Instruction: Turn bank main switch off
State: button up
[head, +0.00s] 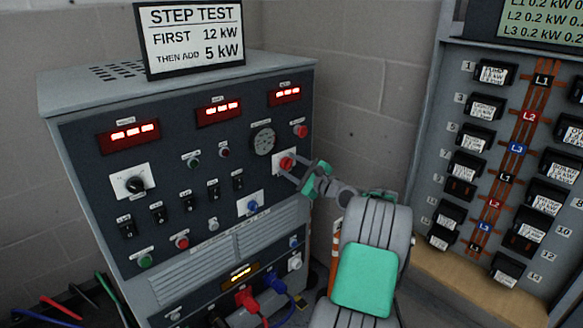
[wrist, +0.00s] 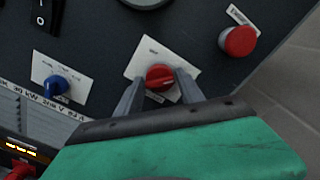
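A red rotary knob (head: 287,163) sits on a white plate at the right side of the grey load bank's front panel; its label is too small to read, so I cannot confirm that it is the bank main switch. It also shows in the wrist view (wrist: 160,77), with its plate (wrist: 136,68) behind it. My gripper (head: 292,170) is at this knob. In the wrist view its two fingers (wrist: 160,88) stand apart, one on each side of the knob. I cannot tell whether they touch it.
A red round button (wrist: 238,41) is right of the knob, and a blue knob (wrist: 56,87) is to the left. A dial gauge (head: 263,141) is above. Red and blue plugs (head: 246,297) stick out below. A breaker panel (head: 480,150) stands at right.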

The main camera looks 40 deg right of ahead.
grip_shut()
jog(key=shift+n, duration=0.3)
jog(key=n+b, duration=0.2)
jog(key=n, duration=0.2)
jog(key=shift+f+b, duration=0.15)
jog(key=shift+b, duration=0.15)
jog(key=n+b, duration=0.3)
jog(key=n, duration=0.2)
jog(key=n+b, duration=0.4)
jog(key=n, duration=0.1)
jog(key=shift+n+b, duration=1.1)
jog(key=shift+n, duration=0.5)
